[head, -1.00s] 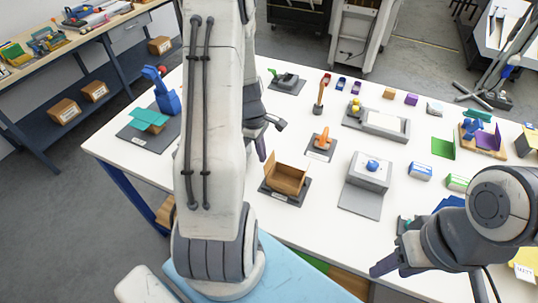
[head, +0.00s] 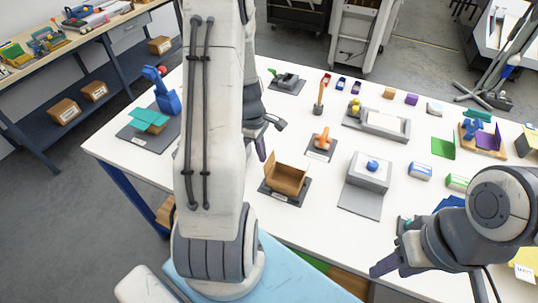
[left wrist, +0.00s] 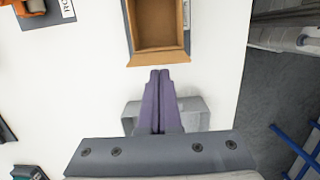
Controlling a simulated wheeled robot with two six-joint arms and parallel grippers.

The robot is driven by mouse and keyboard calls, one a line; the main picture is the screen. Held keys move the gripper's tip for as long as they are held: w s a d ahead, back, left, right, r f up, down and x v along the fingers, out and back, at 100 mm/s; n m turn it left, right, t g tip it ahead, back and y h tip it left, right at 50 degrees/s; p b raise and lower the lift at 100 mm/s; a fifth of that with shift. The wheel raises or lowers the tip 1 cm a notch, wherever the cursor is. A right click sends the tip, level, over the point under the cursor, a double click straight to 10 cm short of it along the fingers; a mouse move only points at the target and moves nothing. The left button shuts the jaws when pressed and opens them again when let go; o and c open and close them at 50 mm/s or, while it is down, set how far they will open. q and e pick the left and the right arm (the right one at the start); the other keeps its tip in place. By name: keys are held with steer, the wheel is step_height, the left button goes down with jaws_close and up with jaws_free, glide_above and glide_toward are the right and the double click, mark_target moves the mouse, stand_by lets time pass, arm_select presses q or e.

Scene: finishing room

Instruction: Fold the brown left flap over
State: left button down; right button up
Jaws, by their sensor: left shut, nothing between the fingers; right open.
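A small open brown box (head: 288,181) sits on a dark grey base plate on the white table. Its left flap (head: 269,170) stands up on the left side. In the left wrist view the box (left wrist: 158,26) is at the top, with the flap (left wrist: 158,59) as a strip along its near edge. My left gripper (head: 262,155) is just to the left of the flap, partly hidden behind my arm. In the left wrist view its purple fingers (left wrist: 160,74) are together and empty, tips close to the flap; I cannot tell if they touch. My right gripper (head: 377,270) is open at the front right, away from the box.
An orange piece on a plate (head: 322,143) stands behind the box. A grey block with a blue knob (head: 370,170) is to its right. A teal-flapped piece (head: 150,120) and a blue figure are at the left. White table (head: 325,215) is bare in front of the box.

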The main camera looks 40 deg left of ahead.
arm_select(q)
steer(key=shift+d, duration=0.15)
steer(key=shift+w+d+r, duration=0.1)
steer(key=shift+w+d, duration=0.1)
steer(key=shift+d, duration=0.6)
steer(key=shift+w+d, duration=0.1)
steer(key=shift+d, duration=0.3)
steer(key=shift+d+f, duration=0.15)
steer(key=shift+f, duration=0.1)
stand_by(0.5)
steer(key=shift+w+d+f, duration=0.15)
steer(key=shift+d+f, duration=0.05)
steer(key=shift+d, duration=0.2)
stand_by(0.3)
